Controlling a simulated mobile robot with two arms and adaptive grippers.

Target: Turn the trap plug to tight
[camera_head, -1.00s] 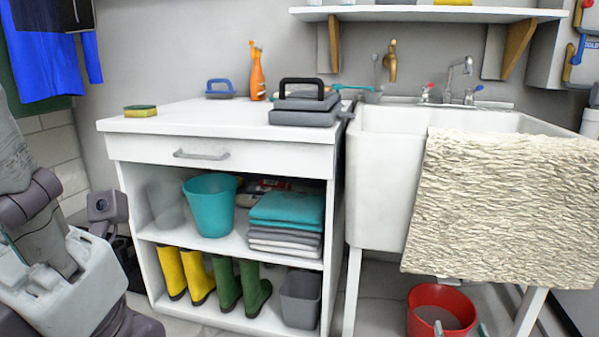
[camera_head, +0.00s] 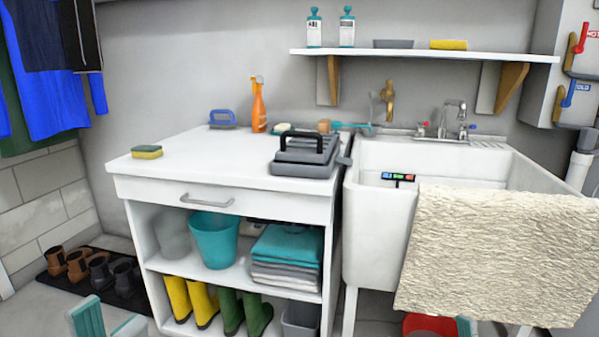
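I cannot see the trap plug in the head view. The white sink (camera_head: 378,225) stands at the right, and a cream towel (camera_head: 500,250) hangs over its front and hides much of the space below. A red bucket (camera_head: 428,323) shows partly under the sink at the bottom edge. My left gripper (camera_head: 108,322) is at the bottom left, its teal fingertips apart with nothing seen between them, in front of the cabinet and well away from the sink. A small teal tip, likely of my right gripper (camera_head: 463,327), shows beside the bucket; the rest is hidden or out of frame.
A white cabinet (camera_head: 225,200) with boots, a teal bucket (camera_head: 215,240) and folded towels stands left of the sink. A small dark strip with coloured marks (camera_head: 398,177) shows in the basin. Red and blue valve handles are at the right wall. Shoes lie on a mat at left.

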